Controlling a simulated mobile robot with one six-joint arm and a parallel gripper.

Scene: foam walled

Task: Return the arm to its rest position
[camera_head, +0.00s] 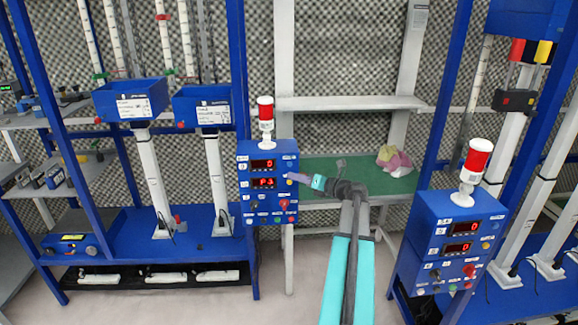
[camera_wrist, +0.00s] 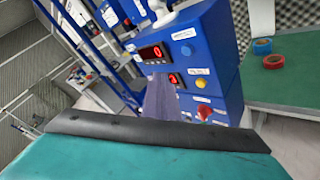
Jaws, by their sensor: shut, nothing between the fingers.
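My arm reaches up from the bottom of the head view, with teal links (camera_head: 347,270) and a dark wrist. My gripper (camera_head: 292,178) is shut and empty, its greyish-purple fingers pointing left at the right edge of a blue control box (camera_head: 258,203). Whether the tips touch the box cannot be told. In the wrist view the shut fingers (camera_wrist: 160,98) appear in front of the same box (camera_wrist: 205,60), beside its red displays and buttons. A teal part with a black edge fills the bottom of that view and hides what is below.
A second blue control box (camera_head: 450,240) with a red-and-white lamp stands at right. A green-topped bench (camera_head: 345,172) lies behind my arm, with a pile of cloth (camera_head: 394,160) on it. Blue frame posts stand on both sides. Pale floor (camera_head: 300,275) shows around my arm.

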